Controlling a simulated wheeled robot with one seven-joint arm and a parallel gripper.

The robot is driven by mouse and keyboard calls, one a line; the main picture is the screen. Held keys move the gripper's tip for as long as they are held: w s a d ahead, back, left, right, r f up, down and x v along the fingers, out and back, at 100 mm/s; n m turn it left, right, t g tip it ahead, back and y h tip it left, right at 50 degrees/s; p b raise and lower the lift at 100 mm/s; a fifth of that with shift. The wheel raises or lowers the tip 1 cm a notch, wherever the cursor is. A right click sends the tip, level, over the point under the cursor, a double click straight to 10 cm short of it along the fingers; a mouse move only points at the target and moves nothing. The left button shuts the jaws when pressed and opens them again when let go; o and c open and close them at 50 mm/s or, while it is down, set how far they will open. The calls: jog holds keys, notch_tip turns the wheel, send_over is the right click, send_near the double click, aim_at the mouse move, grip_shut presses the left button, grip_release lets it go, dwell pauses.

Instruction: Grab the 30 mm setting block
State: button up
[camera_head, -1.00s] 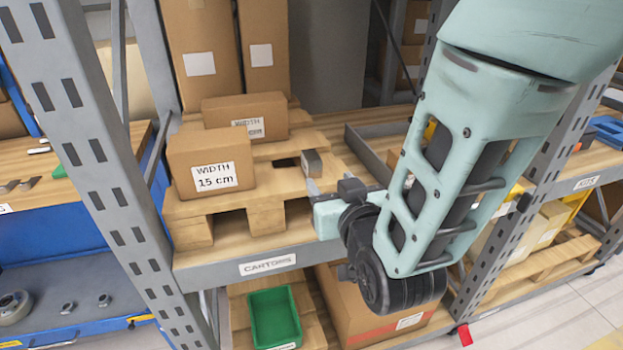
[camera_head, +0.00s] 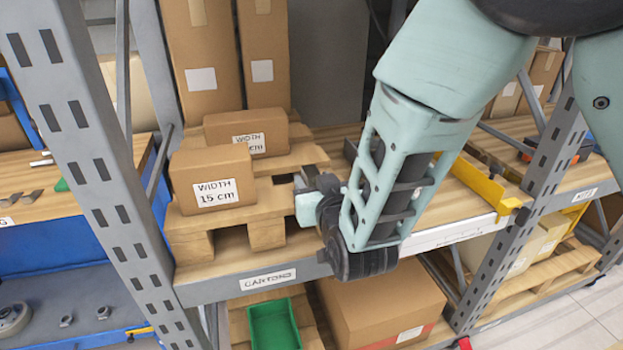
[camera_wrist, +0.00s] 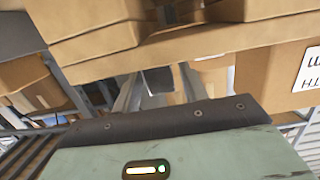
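My gripper (camera_head: 306,203) is at the right side of the wooden pallet (camera_head: 255,212) on the shelf; its fingertips are mostly hidden in the head view. In the wrist view its two pale fingers (camera_wrist: 158,84) stand apart. A small dark grey block (camera_wrist: 158,77), which looks like the setting block, shows between them near the tips, with a gap on the right side. No size marking on it is readable. In the head view a sliver of the block (camera_head: 311,171) shows just behind my gripper, on the pallet.
A carton marked "WIDTH 15 cm" (camera_head: 213,180) stands left of my gripper, with another labelled carton (camera_head: 248,132) behind it. A grey shelf upright (camera_head: 95,150) is at left. A yellow bar (camera_head: 478,180) lies on the shelf at right. A green bin (camera_head: 273,325) is below.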

grip_shut()
jog(key=shift+r, duration=0.15)
